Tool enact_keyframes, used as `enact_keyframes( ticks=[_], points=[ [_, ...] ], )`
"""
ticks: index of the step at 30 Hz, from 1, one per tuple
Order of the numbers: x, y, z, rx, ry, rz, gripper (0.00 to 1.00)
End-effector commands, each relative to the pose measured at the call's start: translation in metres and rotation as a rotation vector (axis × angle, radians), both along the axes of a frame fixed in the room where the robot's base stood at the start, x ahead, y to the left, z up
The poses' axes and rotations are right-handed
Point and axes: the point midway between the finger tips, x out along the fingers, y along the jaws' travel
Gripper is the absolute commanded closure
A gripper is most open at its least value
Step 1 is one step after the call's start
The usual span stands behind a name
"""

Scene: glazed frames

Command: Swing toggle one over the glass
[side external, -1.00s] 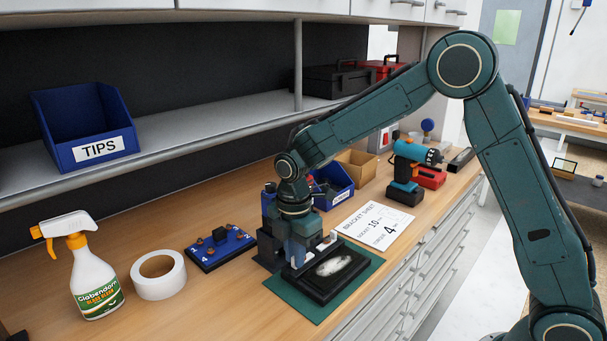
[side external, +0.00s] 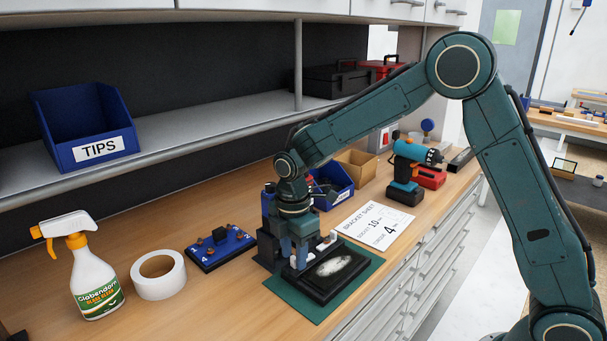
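The glazed frame (side external: 318,285) is a dark, black-edged panel with a pale patch under its glass (side external: 334,266). It lies on a green mat (side external: 290,298) on the bench. My gripper (side external: 297,262) points down at the frame's back left edge, at a small pale fitting there. Toggle one cannot be told apart from the fingers and fittings at that edge. The fingertips are small and partly hidden, so I cannot tell whether they are open or closed on anything.
A blue numbered block (side external: 222,248), tape roll (side external: 159,275) and spray bottle (side external: 92,280) stand to the left. A white bracket sheet (side external: 376,226) lies to the right. Behind are a blue bin (side external: 334,184) and a drill (side external: 408,165). The bench's front edge is close to the mat.

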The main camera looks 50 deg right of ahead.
Motion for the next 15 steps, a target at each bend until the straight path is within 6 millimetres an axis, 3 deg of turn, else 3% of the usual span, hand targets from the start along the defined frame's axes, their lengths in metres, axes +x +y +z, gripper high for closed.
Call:
enact_keyframes(
  ticks=[9,15],
  points=[
    [0.000,0.000,0.001,0.000,0.001,0.001,0.64],
    [0.000,0.000,0.013,0.001,0.000,0.001,0.64]
  ],
)
